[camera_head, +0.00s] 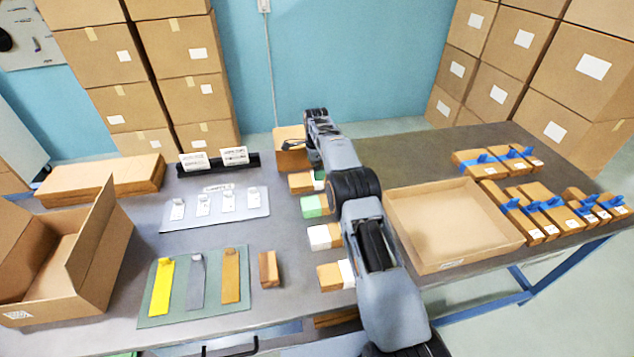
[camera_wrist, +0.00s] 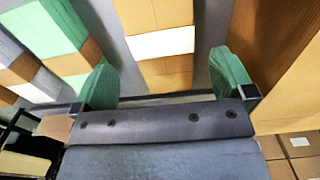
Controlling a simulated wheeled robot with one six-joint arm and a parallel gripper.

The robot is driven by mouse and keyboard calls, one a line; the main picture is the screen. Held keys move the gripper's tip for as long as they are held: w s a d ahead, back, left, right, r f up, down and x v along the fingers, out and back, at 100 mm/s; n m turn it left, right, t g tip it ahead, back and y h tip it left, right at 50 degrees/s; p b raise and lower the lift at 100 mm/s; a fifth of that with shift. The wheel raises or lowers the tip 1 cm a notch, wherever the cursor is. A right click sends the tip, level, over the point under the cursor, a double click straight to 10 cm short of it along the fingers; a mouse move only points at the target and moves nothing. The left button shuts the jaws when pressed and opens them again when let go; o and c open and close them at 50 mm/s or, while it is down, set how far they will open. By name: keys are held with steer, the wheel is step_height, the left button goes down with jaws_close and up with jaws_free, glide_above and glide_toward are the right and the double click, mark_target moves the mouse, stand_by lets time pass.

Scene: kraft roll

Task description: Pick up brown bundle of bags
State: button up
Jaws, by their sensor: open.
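A brown bundle (camera_head: 300,184) with a white band lies at the back of a row of bundles in the middle of the table. In the wrist view this brown bundle (camera_wrist: 153,16) runs between my fingers, its white band (camera_wrist: 160,43) across it. My gripper (camera_wrist: 164,62) is open, with one green finger on each side of the bundle's line. I see no finger closed on it, and cannot tell the height gap.
An open tray (camera_head: 450,262) and blue-strapped boxes (camera_head: 545,212) lie to the right.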

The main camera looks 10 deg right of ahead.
steer(key=shift+d+f+p, duration=0.1)
steer(key=shift+f+p, duration=0.25)
steer(key=shift+f, duration=2.7)
steer(key=c, duration=0.9)
steer(key=shift+c, duration=0.2)
steer(key=shift+r, duration=0.15)
